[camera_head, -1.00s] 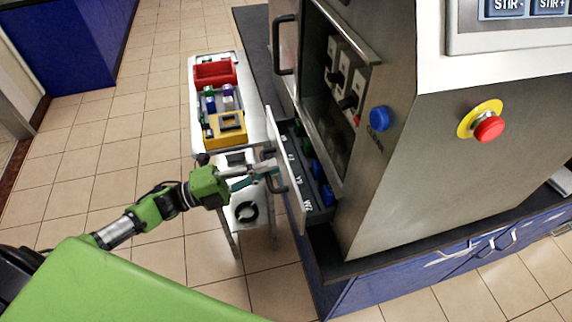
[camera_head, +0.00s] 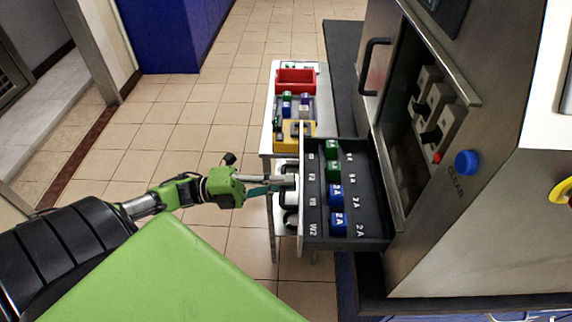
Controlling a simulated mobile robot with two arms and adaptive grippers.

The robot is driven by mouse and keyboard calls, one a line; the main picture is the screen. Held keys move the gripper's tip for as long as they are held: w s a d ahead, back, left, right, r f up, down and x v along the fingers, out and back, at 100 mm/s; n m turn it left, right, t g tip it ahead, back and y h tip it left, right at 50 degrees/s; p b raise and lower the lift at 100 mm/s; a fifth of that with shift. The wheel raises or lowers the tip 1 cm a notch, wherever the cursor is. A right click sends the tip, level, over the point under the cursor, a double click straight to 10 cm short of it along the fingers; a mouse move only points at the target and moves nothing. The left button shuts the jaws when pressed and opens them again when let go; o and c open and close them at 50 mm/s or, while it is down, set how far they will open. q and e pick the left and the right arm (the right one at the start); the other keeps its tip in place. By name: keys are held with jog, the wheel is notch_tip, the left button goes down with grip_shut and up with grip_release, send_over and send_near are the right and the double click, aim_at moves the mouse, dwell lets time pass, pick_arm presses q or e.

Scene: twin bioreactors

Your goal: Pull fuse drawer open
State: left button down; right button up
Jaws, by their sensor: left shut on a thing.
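The fuse drawer (camera_head: 374,218) stands pulled out of the steel cabinet (camera_head: 460,180), with its dark inside showing. In it sit green fuses (camera_head: 333,170) and blue fuses (camera_head: 338,221) in a column, beside white slot labels. My left gripper (camera_head: 289,182) comes in from the left and is shut on the drawer's handle, at the outer side of the white drawer front (camera_head: 304,215). The fingertips and most of the handle are hard to make out. My right gripper is not in view.
A white cart (camera_head: 268,130) stands behind the drawer, carrying a red bin (camera_head: 297,79), small coloured blocks and a yellow device (camera_head: 306,129). Tiled floor at left is free.

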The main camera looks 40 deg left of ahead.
pick_arm(q)
jog(key=c, duration=2.4)
grip_release()
jog(key=v, duration=1.2)
